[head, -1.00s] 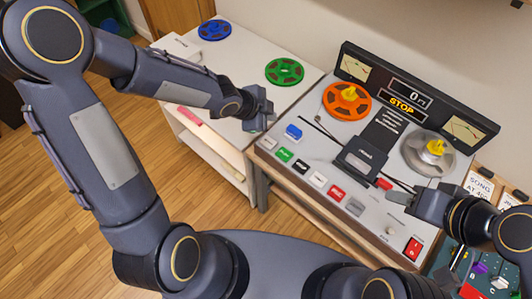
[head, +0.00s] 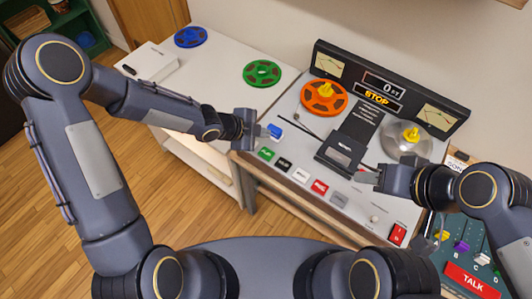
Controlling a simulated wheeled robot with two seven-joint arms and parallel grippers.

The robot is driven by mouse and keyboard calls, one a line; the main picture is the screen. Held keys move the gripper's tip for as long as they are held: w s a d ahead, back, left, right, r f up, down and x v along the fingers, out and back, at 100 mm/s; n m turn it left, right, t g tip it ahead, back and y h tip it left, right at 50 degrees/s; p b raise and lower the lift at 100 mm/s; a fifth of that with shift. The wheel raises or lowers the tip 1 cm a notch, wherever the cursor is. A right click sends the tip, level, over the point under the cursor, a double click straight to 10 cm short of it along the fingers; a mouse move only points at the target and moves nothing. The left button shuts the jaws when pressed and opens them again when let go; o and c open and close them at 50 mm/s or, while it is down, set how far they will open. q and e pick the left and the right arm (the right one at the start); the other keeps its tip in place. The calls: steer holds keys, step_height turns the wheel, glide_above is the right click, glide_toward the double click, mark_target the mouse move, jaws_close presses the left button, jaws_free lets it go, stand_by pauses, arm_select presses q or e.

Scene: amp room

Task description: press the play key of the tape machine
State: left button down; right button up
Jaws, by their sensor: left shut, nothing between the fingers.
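The tape machine (head: 289,206) stands on the right half of the bench, its dark display panel (head: 395,84) reading STOP and 0. A slanted row of keys runs along its front. The green key (head: 266,153), with small lettering that looks like PLAY, is at the left of the visible row. My left gripper (head: 262,131) is shut and empty, just above and behind the green key, close to a blue block (head: 275,131); contact cannot be told.
Black (head: 284,163), white (head: 301,175), red (head: 320,187) and grey (head: 339,199) keys follow to the right. An orange reel (head: 323,98) and a grey reel (head: 391,145) sit behind.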

mark_target(263, 155)
arm_select(q)
step_height(263, 155, down, 8)
steer(key=b, duration=0.7)
steer(key=shift+f, duration=0.1)
stand_by(1.5)
steer(key=shift+f+b, duration=0.4)
steer(key=shift+b, duration=0.05)
steer(key=shift+f+b, duration=0.5)
stand_by(0.5)
steer(key=shift+r, duration=0.1)
steer(key=shift+r+p, duration=0.8)
steer(key=shift+p, duration=0.05)
step_height(263, 155, up, 5)
steer(key=p, duration=0.4)
steer(key=shift+r+p, duration=0.1)
steer(key=shift+p, duration=0.25)
